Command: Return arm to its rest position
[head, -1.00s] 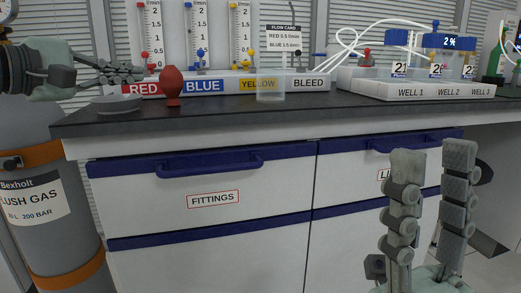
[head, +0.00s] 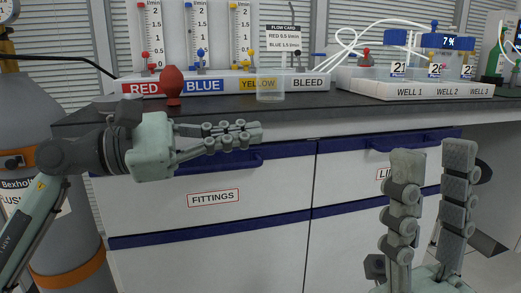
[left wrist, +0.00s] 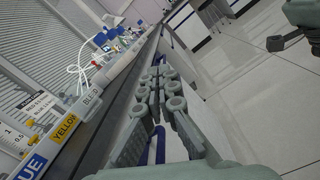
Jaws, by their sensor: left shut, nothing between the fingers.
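My left gripper (head: 246,132) is in front of the bench in the head view, just below the counter edge and above the FITTINGS drawer (head: 150,208). It points to the right. Its fingers are together with nothing between them. The fingers also show in the left wrist view (left wrist: 160,80), beside the counter edge. My right gripper (head: 432,150) is at the lower right, pointing up. Its two fingers stand apart with nothing between them.
The dark counter (head: 225,104) carries a red bulb (head: 172,84), a clear beaker (head: 270,91), the labelled flow panel (head: 225,82) and the white well tray (head: 425,90). A grey gas cylinder (head: 50,225) stands at the left. Blue drawer handles (head: 255,160) stick out from the bench front.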

